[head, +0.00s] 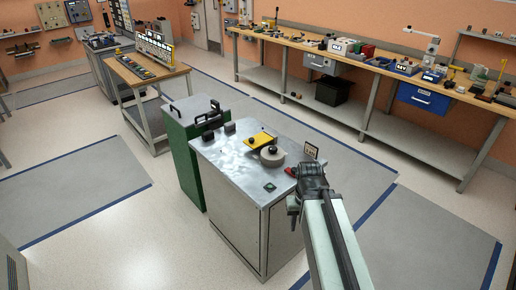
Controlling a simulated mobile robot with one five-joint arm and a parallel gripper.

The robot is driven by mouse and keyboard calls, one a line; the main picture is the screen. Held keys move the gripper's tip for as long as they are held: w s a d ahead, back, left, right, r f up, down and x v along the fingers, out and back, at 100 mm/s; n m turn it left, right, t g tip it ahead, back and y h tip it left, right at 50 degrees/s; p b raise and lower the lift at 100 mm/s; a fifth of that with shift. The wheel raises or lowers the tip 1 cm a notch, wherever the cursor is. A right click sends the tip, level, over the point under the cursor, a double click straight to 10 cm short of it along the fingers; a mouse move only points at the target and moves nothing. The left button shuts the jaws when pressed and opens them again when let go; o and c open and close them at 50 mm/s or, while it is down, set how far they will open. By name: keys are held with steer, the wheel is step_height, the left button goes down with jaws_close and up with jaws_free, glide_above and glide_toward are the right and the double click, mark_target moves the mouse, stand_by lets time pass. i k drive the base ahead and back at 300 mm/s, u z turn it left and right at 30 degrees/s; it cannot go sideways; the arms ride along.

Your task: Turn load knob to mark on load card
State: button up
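A grey metal cabinet (215,168) with a bare metal top stands in the middle of the head view. A small upright card (311,151) with dark marks is at the right edge of its top; its marks are too small to read. A small red part (291,171), perhaps the load knob, sits at the right edge of the top beside my gripper (297,191). My arm reaches in from the lower right. I cannot tell whether the gripper touches the red part, or whether its fingers are open; the arm's end hides them.
A round grey disc (273,154) and a yellow plate (261,140) with dark knobs lie on the cabinet top. A green cabinet (185,165) stands close at its left. A long workbench (300,42) with tools runs along the back wall. Floor is clear at left and right.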

mark_target(273, 149)
steer(key=u, duration=0.15)
steer(key=i, duration=1)
steer(key=z, duration=0.05)
